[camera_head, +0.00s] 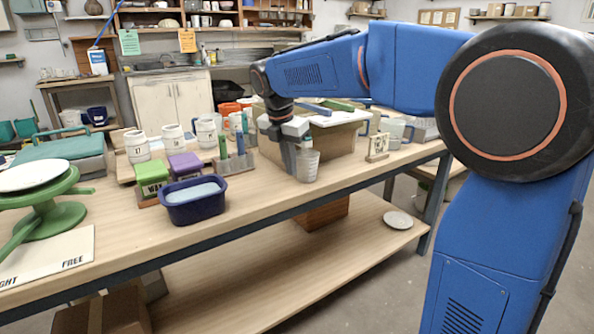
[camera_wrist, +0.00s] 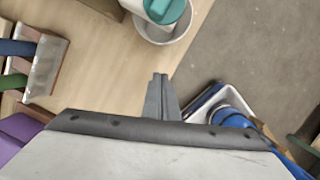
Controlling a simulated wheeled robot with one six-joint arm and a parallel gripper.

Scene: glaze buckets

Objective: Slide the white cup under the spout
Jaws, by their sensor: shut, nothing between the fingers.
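The white cup (camera_head: 308,168) stands near the table's front edge, just right of my gripper (camera_head: 288,168) in the head view. In the wrist view the cup (camera_wrist: 178,42) is at the top, with a round teal part (camera_wrist: 165,10) over its mouth, perhaps the spout. My gripper (camera_wrist: 160,80) is shut and empty, pointing toward the cup with a small gap in the wrist view. Whether the teal part is exactly above the cup's centre I cannot tell. The spout is not clear in the head view.
A small card stand (camera_head: 378,147) is to the right. The table front between tub and cup is clear.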

